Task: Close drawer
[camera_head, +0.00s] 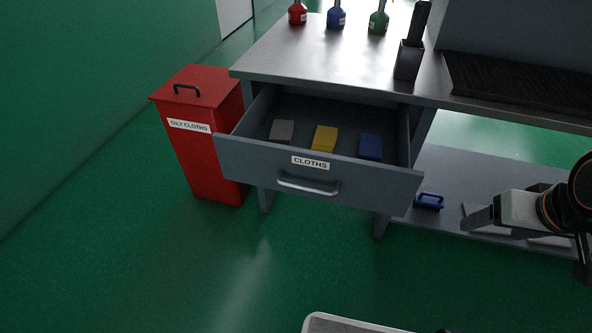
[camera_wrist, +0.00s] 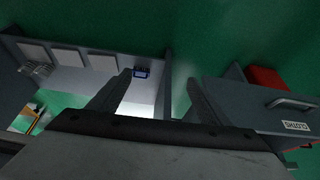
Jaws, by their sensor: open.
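The grey drawer (camera_head: 240,158) labelled CLOTHS is pulled out from under the metal workbench. Its bar handle (camera_head: 308,186) is on the front. Inside lie a grey, a yellow (camera_head: 324,138) and a blue folded cloth. In the wrist view the drawer front (camera_wrist: 250,110) is at the right, seen tilted, with its handle (camera_wrist: 291,102). My gripper (camera_head: 476,221) is to the right of the drawer, apart from it. Its two fingers (camera_wrist: 157,92) are spread with nothing between them.
A red OILY CLOTHS bin (camera_head: 196,160) stands left of the drawer. Bottles and a dark holder (camera_head: 408,60) are on the bench top. A lower shelf (camera_head: 450,165) holds a blue brush (camera_head: 429,201) and flat pads. The green floor before the drawer is clear.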

